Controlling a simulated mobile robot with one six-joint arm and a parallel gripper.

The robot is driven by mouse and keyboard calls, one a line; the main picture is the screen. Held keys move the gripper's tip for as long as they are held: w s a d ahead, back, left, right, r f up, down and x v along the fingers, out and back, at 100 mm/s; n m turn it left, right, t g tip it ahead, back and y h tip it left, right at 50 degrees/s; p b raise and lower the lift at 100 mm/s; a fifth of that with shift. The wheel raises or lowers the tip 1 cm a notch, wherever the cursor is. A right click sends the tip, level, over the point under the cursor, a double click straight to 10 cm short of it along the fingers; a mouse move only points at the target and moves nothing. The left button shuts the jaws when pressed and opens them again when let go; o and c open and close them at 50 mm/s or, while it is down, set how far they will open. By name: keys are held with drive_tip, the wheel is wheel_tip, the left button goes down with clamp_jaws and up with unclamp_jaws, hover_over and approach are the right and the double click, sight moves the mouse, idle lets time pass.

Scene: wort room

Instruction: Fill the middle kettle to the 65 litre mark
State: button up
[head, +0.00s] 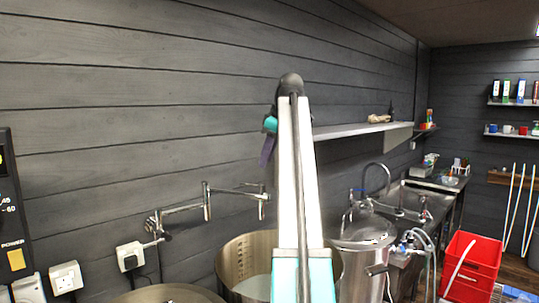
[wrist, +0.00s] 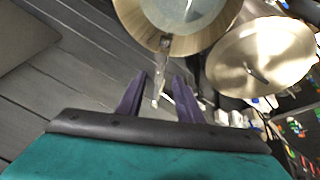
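The middle kettle (head: 236,262) is an open steel pot with pale liquid inside and marks on its inner wall; I cannot read the level. My arm hides its right part. A jointed wall tap (head: 207,203) reaches over it, its spout end (head: 262,207) hanging above the rim. In the wrist view an open kettle (wrist: 140,22) with pale liquid shows at the top. My gripper (wrist: 160,76) has its two purple fingers apart, with a thin metal part seen between or beyond them; I cannot tell whether they touch it. In the head view, a purple finger (head: 267,150) shows above the spout.
A lidded kettle (head: 170,294) stands at left and another (head: 364,238) at right with hoses. Sockets with plugs (head: 128,258) are on the wall. A shelf (head: 352,131) juts out beside my arm. A red crate (head: 472,268) stands at far right.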

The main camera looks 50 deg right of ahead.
drive_tip(key=b, duration=0.2)
hover_over(262, 185)
drive_tip(key=f, duration=0.5)
drive_tip(key=shift+s+a+f, duration=0.1)
drive_tip(key=shift+s+f, duration=0.05)
drive_tip(key=shift+s, duration=0.15)
drive_tip(key=shift+w+f+p, duration=0.25)
drive_tip(key=shift+f+p, duration=0.1)
drive_tip(key=shift+p, duration=0.2)
drive_tip(key=shift+p+x, duration=0.65)
drive_tip(key=shift+x, duration=1.5)
clamp_jaws()
drive_tip(key=shift+d+m+g+h+p, duration=0.15)
drive_tip(key=shift+m+h+p, duration=0.25)
drive_tip(key=shift+m, duration=0.75)
drive_tip(key=shift+d+m+g+h+p, duration=0.2)
drive_tip(key=shift+m+h, duration=0.3)
drive_tip(key=shift+m, duration=0.65)
drive_tip(key=shift+d+m+g+h+p, duration=0.1)
drive_tip(key=shift+m+g+h+p, duration=0.25)
drive_tip(key=shift+m, duration=0.9)
drive_tip(key=shift+d+m+g+h+p, duration=0.1)
drive_tip(key=shift+m+g+h+p, duration=0.25)
drive_tip(key=shift+m, duration=0.9)
